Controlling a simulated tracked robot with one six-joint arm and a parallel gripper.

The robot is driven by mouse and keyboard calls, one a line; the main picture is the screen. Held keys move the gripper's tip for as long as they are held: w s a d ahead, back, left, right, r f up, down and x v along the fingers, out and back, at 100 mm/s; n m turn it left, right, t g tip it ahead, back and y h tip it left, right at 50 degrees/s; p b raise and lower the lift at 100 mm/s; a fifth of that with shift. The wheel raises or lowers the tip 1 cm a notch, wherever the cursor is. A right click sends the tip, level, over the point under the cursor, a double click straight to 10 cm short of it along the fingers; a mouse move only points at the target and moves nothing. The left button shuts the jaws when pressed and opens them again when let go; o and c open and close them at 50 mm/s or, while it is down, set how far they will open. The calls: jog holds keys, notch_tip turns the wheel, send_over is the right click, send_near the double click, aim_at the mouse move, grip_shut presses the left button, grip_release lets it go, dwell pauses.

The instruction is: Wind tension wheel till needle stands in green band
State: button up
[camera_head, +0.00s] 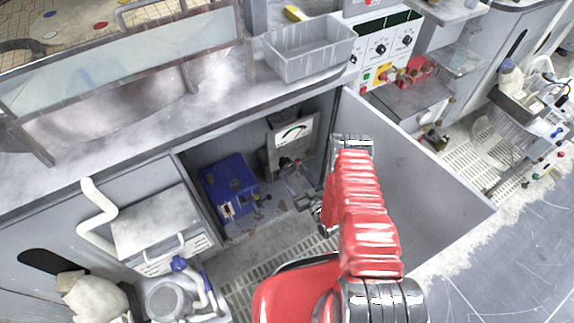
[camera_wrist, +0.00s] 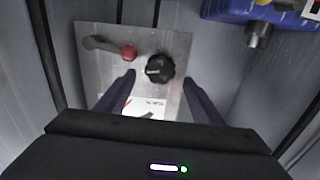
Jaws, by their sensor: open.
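The gauge (camera_head: 293,132) has a white dial with a green band and is on a grey box inside the open cabinet. Its needle is too small to read against the band. In the wrist view the dial (camera_wrist: 133,104) is partly hidden by my gripper body. A black knob-like wheel (camera_wrist: 160,68) is on the same panel, beside a lever with a red ball end (camera_wrist: 129,53). My gripper (camera_wrist: 158,76) is open, its two dark fingers to either side of the wheel in the picture. Whether they touch it cannot be told. In the head view my gripper (camera_head: 299,187) is below the gauge.
A blue box (camera_head: 229,187) stands left of the gauge in the cabinet; it also shows in the wrist view (camera_wrist: 235,10). The open door (camera_head: 420,190) is right of my arm. A grey bin (camera_head: 305,52) sits on the ledge above. A slatted floor lies in front.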

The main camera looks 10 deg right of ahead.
aim_at(288, 166)
jog(key=x, duration=0.6)
jog(key=shift+w, duration=0.25)
jog(key=shift+c, duration=0.2)
jog(key=c, duration=0.9)
jog(key=shift+d, duration=0.15)
jog(key=shift+c, duration=0.5)
